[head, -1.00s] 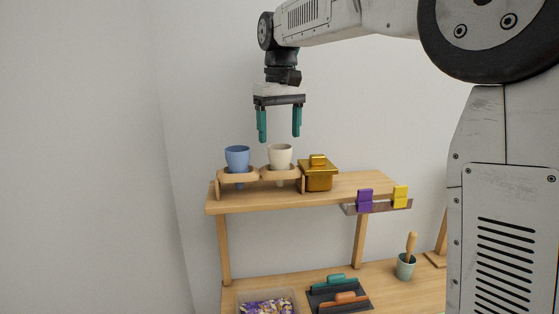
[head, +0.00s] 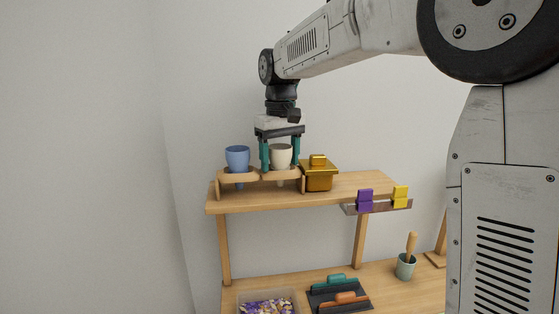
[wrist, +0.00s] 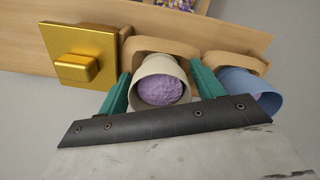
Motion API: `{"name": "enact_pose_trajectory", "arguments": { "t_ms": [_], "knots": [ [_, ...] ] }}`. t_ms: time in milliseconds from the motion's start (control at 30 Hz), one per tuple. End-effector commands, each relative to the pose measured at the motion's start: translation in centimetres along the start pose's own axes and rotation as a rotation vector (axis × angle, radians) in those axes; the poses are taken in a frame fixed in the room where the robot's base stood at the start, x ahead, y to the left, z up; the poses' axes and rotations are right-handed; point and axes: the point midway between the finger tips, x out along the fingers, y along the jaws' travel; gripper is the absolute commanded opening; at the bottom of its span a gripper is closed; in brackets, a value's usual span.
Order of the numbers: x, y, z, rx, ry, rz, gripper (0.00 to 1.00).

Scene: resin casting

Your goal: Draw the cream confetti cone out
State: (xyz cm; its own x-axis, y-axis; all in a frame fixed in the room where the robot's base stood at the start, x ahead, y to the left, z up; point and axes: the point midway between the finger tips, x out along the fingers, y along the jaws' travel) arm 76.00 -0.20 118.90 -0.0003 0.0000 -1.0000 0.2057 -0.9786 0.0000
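The cream confetti cone (head: 280,157) sits upright in the right ring of a wooden holder (head: 262,177) on the raised shelf. It also shows in the wrist view (wrist: 161,68), with lumpy purple contents inside. My gripper (head: 280,168) points down with its teal fingers on either side of the cone. Contact cannot be made out. The cone's lower part is mostly hidden by the holder.
A blue cone (head: 237,157) stands in the holder's left ring, close to my left finger. A gold lidded box (head: 319,178) is just right of the holder. Purple (head: 365,199) and yellow (head: 400,196) clips sit at the shelf's front edge. Below is a bin of confetti (head: 267,306).

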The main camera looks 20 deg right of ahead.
Motion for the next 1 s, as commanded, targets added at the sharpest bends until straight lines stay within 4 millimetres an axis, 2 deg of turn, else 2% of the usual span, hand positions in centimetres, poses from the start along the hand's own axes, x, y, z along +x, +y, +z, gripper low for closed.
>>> {"name": "enact_pose_trajectory", "arguments": {
  "t_ms": [33,67,133,167,233,267,1000],
  "knots": [
    [0.0,0.0,0.0,0.0,0.0,0.0,0.51],
    [0.0,0.0,0.0,0.0,0.0,0.0,0.43],
    [0.0,0.0,0.0,0.0,0.0,0.0,0.4],
    [0.0,0.0,0.0,0.0,0.0,0.0,0.57],
    [0.0,0.0,0.0,0.0,0.0,0.0,0.37],
    [0.0,0.0,0.0,0.0,0.0,0.0,0.32],
    [-1.1,0.0,0.0,0.0,0.0,0.0,0.32]
  ]
}}
